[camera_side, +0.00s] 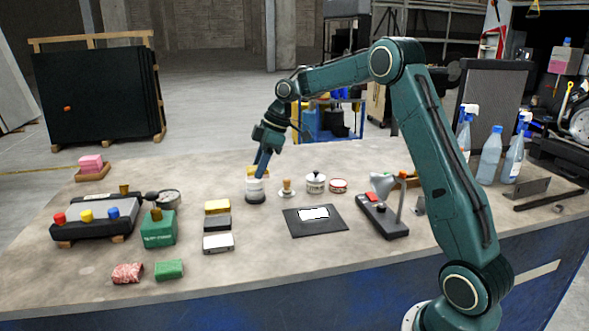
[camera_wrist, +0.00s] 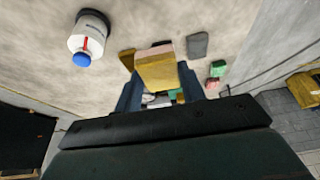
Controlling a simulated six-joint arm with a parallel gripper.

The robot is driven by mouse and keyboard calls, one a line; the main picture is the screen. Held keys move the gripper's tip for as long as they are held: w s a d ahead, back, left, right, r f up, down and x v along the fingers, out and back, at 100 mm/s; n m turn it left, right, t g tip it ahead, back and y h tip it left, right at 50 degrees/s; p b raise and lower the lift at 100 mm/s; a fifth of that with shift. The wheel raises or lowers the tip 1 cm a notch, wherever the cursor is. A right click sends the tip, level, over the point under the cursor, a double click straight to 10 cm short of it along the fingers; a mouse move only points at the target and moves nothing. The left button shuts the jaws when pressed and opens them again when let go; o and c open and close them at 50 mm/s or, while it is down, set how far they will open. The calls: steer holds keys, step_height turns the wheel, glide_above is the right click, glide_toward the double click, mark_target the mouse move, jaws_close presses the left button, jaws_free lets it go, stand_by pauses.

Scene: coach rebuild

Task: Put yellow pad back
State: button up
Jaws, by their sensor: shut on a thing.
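My gripper (camera_side: 262,164) points down over the back middle of the table. In the wrist view, my gripper (camera_wrist: 158,82) has its two blue fingers on either side of a yellow pad (camera_wrist: 157,72) and is shut on it. In the side view, a bit of the yellow pad (camera_side: 252,169) shows at the fingertips, just above a white jar with a dark base (camera_side: 255,187). I cannot tell whether the pad touches the jar. Another yellow block (camera_side: 217,206) lies in front of the gripper, behind a dark block (camera_side: 217,222) and a whitish block (camera_side: 218,243).
A green box (camera_side: 159,228) and a grey tray with coloured knobs (camera_side: 93,222) stand left. A small wooden-topped piece (camera_side: 287,187), lidded pot (camera_side: 316,182) and black mat (camera_side: 314,221) lie right. The table's front middle is clear.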

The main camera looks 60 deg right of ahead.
mark_target(258, 222)
steer(key=shift+f, duration=7.05)
steer(key=shift+f, duration=0.15)
steer(key=o, duration=1)
steer(key=shift+c, duration=0.2)
steer(key=v, duration=1.2)
steer(key=shift+a+r, duration=0.1)
steer(key=shift+r, duration=0.1)
